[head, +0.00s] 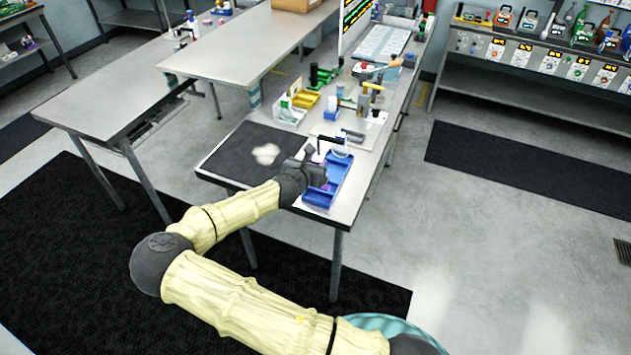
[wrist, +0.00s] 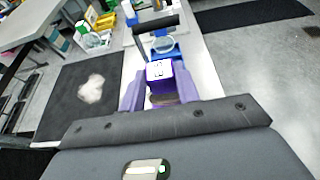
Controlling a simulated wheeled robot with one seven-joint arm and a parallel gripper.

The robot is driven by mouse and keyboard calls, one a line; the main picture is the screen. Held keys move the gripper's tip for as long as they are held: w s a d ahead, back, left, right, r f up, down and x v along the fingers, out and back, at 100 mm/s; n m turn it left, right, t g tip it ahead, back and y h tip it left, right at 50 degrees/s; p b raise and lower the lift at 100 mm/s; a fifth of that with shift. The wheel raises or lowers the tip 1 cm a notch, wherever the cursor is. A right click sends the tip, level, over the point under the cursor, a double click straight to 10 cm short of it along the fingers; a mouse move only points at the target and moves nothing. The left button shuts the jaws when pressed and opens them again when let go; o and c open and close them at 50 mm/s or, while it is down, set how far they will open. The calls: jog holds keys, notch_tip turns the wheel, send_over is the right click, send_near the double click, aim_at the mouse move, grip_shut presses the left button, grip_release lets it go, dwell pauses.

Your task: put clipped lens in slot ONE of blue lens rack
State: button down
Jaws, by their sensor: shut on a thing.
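The blue lens rack (head: 345,180) lies lengthwise near the right edge of the grey table, and part of it shows in the wrist view (wrist: 176,54). My gripper (wrist: 158,90) has its purple fingers shut on the clipped lens, whose purple clip body (wrist: 180,78) has a white, marked top face. In the head view my gripper (head: 316,172) is over the rack's left side. A clear round lens (wrist: 163,44) shows just beyond the clip; I cannot tell whether it is attached. Slot ONE and its marking cannot be made out.
A black mat (head: 235,150) with a pale patch (head: 266,154) lies left of the rack. A white bin (head: 290,113) and yellow tray (head: 306,98) stand farther back. The table's front and right edges are close to the rack.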

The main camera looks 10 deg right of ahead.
jog(key=shift+f, duration=1.2)
jog(key=shift+f+p, duration=0.85)
jog(key=shift+f, duration=1.35)
jog(key=c, duration=1)
grip_release()
jog(key=b+v, duration=0.3)
jog(key=v, duration=0.9)
jog(key=shift+b, duration=0.3)
